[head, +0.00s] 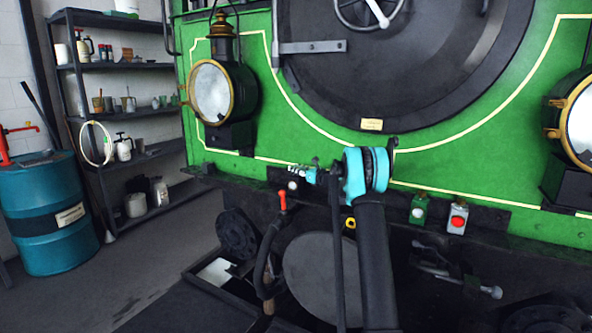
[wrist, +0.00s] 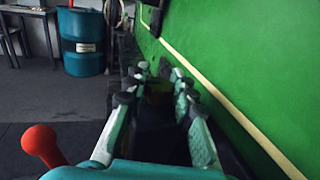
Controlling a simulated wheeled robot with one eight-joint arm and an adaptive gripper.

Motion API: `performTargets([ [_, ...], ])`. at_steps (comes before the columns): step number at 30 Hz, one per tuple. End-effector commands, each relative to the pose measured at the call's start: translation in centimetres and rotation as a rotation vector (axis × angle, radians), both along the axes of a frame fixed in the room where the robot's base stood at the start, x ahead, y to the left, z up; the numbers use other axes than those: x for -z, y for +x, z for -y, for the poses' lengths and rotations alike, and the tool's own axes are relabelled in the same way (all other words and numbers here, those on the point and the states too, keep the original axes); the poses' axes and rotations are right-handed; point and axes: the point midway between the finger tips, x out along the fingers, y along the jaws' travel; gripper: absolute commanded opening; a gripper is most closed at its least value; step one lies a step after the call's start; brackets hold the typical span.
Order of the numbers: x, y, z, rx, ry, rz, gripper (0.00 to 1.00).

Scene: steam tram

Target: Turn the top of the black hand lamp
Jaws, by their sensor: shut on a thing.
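The black hand lamp (head: 292,186) stands on the dark ledge at the tram's green front, its small pale round lens facing out. My gripper (head: 301,172) reaches in from the right at the height of the lamp's top and is shut on it. The fingers partly cover the top in the head view. In the wrist view my gripper (wrist: 158,76) has its fingers on either side of a dark shape, the lamp (wrist: 157,90). How far the top is turned cannot be seen.
A green lamp (head: 418,209) and a grey lamp with a red lens (head: 457,216) stand farther right on the ledge. A red-handled lever (head: 283,200) rises just below my gripper. A large brass-rimmed headlamp (head: 211,92) is above left. A blue drum (head: 50,218) stands at left.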

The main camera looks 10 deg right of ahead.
Motion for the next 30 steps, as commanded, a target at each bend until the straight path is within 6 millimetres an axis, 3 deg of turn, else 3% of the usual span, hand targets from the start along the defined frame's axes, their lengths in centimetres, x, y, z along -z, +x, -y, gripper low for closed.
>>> performTargets([
  [21,0.0,-0.07,-0.34,0.571,0.0,0.0,0.0],
  [30,0.01,-0.01,-0.22,0.74,0.0,0.0,0.0],
])
